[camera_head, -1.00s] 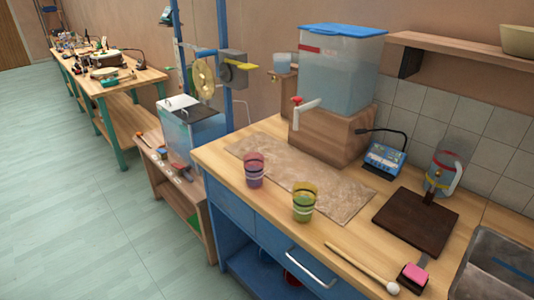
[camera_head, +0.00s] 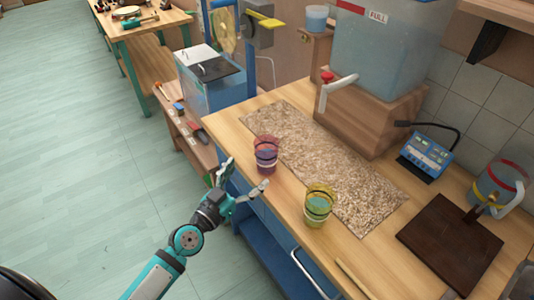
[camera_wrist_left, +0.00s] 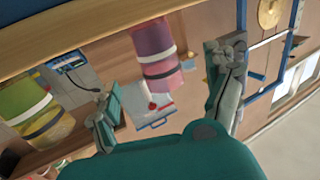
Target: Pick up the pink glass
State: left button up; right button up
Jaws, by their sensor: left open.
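The pink glass (camera_head: 266,153), translucent with dark and pale bands, stands upright near the front edge of the wooden counter. My left gripper (camera_head: 246,176) is open and empty, just in front of the counter edge, with its fingers pointing toward the pink glass and apart from it. In the left wrist view the picture is turned over, and the pink glass (camera_wrist_left: 156,58) shows beyond and between the two spread fingers. My right gripper is not in view.
A yellow-green glass (camera_head: 318,205) stands to the right of the pink one; it also shows in the left wrist view (camera_wrist_left: 32,112). A speckled mat (camera_head: 335,170) lies behind them. A water tank's tap (camera_head: 338,88) overhangs the back. A dark board (camera_head: 450,245) lies at right.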

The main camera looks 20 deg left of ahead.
aim_at(260, 165)
pick_arm(q)
jog(key=x, duration=0.3)
jog(key=shift+w+d, duration=0.1)
jog(key=shift+w, duration=0.35)
jog(key=x, duration=0.4)
jog(key=shift+w+d+f+p, duration=0.15)
jog(key=shift+d+f+p, duration=0.2)
jog(key=shift+p, duration=0.05)
jog(key=shift+w+d, duration=0.1)
jog(key=shift+w, duration=0.25)
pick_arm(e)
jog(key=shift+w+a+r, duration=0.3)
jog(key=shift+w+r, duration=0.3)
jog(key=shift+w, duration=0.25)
pick_arm(q)
jog(key=c, duration=1.4)
jog(key=shift+c, duration=0.8)
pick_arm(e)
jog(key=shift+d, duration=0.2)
pick_arm(q)
jog(key=shift+r, duration=0.1)
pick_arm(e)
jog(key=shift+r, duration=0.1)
